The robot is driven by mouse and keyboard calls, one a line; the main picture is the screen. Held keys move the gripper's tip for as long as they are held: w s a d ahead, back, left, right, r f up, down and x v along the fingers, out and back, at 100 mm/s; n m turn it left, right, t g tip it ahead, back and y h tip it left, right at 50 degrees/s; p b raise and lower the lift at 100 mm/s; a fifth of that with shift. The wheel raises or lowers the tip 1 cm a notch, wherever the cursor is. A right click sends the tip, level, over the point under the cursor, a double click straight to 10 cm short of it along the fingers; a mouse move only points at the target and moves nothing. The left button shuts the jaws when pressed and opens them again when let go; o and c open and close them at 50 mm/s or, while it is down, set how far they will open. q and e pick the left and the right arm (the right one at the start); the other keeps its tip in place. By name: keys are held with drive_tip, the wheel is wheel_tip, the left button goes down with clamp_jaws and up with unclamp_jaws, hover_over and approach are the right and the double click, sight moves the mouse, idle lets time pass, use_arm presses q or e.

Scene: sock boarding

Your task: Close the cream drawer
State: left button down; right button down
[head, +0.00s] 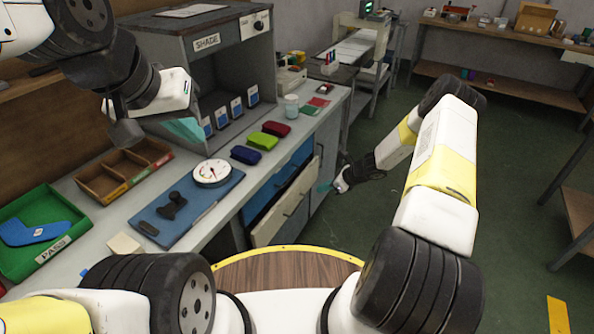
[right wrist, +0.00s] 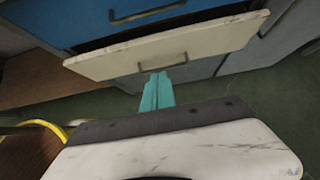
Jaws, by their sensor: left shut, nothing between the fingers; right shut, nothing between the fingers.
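The cream drawer (head: 283,219) is in the bench cabinet, below a blue drawer (head: 268,213). It stands partly pulled out, with a dark gap behind its front edge. In the right wrist view its scuffed front (right wrist: 215,38) and dark handle fill the upper part. My right gripper (head: 325,186) is shut and empty, in front of the drawer face. Its teal fingers (right wrist: 158,92) point at the face near the handle. I cannot tell whether they touch it. My left gripper (head: 184,130) is shut and empty, over the bench near the shade booth.
On the bench are a green tray (head: 75,247), a wooden divided box (head: 90,186), a blue mat (head: 160,238) with a dial gauge (head: 212,173), and several folded socks (head: 262,141). Green floor lies clear to the right of the cabinet.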

approach(293, 191)
wheel_tip(293, 191, down, 4)
drive_tip(key=shift+w+a+f+t, duration=0.15)
drive_tip(key=shift+w+a, duration=0.25)
drive_tip(key=shift+a, duration=0.2)
drive_tip(key=shift+w+a+f+t, duration=0.15)
drive_tip(key=shift+w+a, duration=0.25)
drive_tip(key=shift+a, duration=0.2)
drive_tip(key=shift+w+a, duration=0.3)
drive_tip(key=shift+a, duration=0.1)
